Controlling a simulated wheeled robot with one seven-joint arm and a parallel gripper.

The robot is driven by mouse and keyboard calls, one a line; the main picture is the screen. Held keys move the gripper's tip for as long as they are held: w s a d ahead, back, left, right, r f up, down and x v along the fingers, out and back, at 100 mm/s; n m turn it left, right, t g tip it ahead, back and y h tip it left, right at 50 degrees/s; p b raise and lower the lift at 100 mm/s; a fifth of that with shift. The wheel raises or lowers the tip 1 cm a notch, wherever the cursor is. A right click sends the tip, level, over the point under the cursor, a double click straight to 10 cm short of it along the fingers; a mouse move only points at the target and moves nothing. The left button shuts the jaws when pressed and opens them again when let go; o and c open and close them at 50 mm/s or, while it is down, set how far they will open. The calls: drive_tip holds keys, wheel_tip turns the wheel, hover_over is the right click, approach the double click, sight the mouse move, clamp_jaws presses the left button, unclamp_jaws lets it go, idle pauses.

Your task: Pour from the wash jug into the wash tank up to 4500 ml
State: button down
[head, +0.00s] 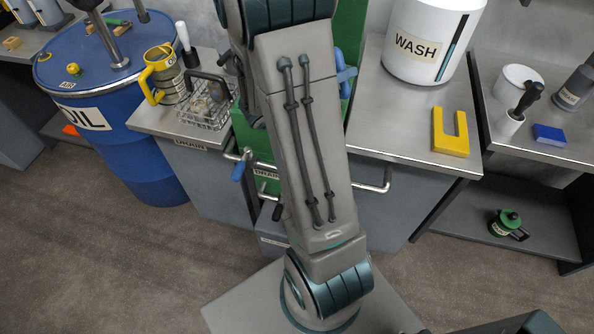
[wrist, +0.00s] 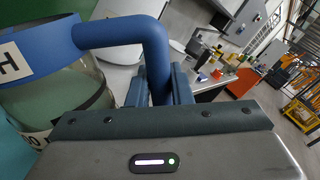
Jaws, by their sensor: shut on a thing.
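The wash tank (head: 418,40) is a white cylinder with a WASH label and a dark upright level window, standing on the grey counter at upper right. Its top is cut off by the frame, and I cannot read its level. In the wrist view, my gripper (wrist: 172,88) is shut on the blue handle (wrist: 125,32) of the wash jug (wrist: 95,88), a clear vessel with a blue rim band. Only part of its label shows. In the head view my arm hides most of the gripper and jug; a blue part shows beside the arm. I cannot tell the jug's content.
A yellow U-shaped block (head: 450,144) lies near the counter's front edge. A blue oil drum (head: 125,115), a yellow-handled jug (head: 165,75) and a wire basket (head: 207,103) are at left. A side shelf at right holds a white pot (head: 517,82) and a blue block (head: 549,135).

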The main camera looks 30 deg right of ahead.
drive_tip(key=shift+w+r+n+p, duration=0.4)
drive_tip(key=shift+r+n+p, duration=0.25)
drive_tip(key=shift+p, duration=1.1)
drive_tip(key=shift+w+r+n+p, duration=0.4)
drive_tip(key=shift+n+p, duration=0.35)
drive_tip(key=shift+p, duration=0.95)
drive_tip(key=shift+w+r+n+p, duration=0.35)
drive_tip(key=shift+w+n+p, duration=0.4)
drive_tip(key=shift+p, duration=1.15)
idle(2.7)
